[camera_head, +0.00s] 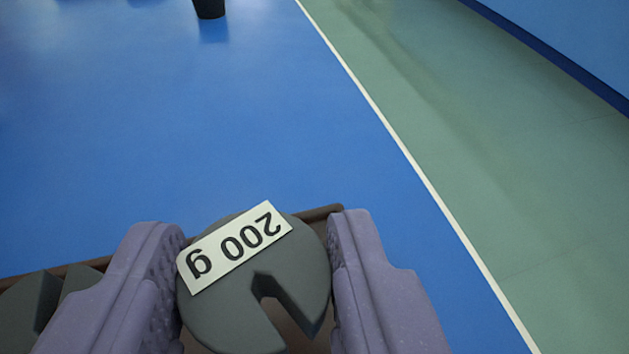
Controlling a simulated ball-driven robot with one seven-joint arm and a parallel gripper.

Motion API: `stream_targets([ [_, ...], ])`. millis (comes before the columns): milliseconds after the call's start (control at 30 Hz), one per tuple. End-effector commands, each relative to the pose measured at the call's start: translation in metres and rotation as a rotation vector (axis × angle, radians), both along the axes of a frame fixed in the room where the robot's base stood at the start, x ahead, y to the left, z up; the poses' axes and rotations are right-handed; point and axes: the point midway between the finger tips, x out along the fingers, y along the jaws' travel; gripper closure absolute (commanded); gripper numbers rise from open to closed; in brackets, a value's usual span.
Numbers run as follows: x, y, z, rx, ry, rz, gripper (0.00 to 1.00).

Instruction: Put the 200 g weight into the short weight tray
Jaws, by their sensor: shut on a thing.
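The 200 g weight (240,307) is a dark grey slotted disc with a white label reading 200 g, upside down in the camera_head view. My gripper (257,275) has its two purple fingers on either side of the disc and is shut on it. The slot in the disc faces the bottom of the picture. Behind and below the weight shows the brown rim of a tray (322,212). I cannot tell whether this is the short weight tray, or whether the weight touches it.
Another dark grey slotted piece (28,302) lies at the lower left, partly hidden by my left finger. The blue bench top (200,120) beyond is mostly clear. A dark object (209,9) stands at the top.

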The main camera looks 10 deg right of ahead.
Motion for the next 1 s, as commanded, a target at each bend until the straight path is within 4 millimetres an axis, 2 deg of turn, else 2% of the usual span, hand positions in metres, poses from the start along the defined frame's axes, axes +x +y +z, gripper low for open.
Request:
stream_targets([
  [167, 0.01, -0.003, -0.006, -0.001, -0.001, 0.0, 0.94],
  [367, 0.009, -0.003, -0.036, -0.002, -0.001, 0.001, 0.94],
  [733, 0.009, -0.003, -0.04, 0.0, -0.001, 0.0, 0.94],
  [767, 0.009, -0.003, -0.039, 0.0, 0.0, 0.0, 0.5],
  [800, 0.009, -0.003, -0.038, 0.0, 0.0, 0.0, 0.46],
  [1000, 0.009, -0.003, -0.038, 0.0, 0.0, 0.0, 0.46],
])
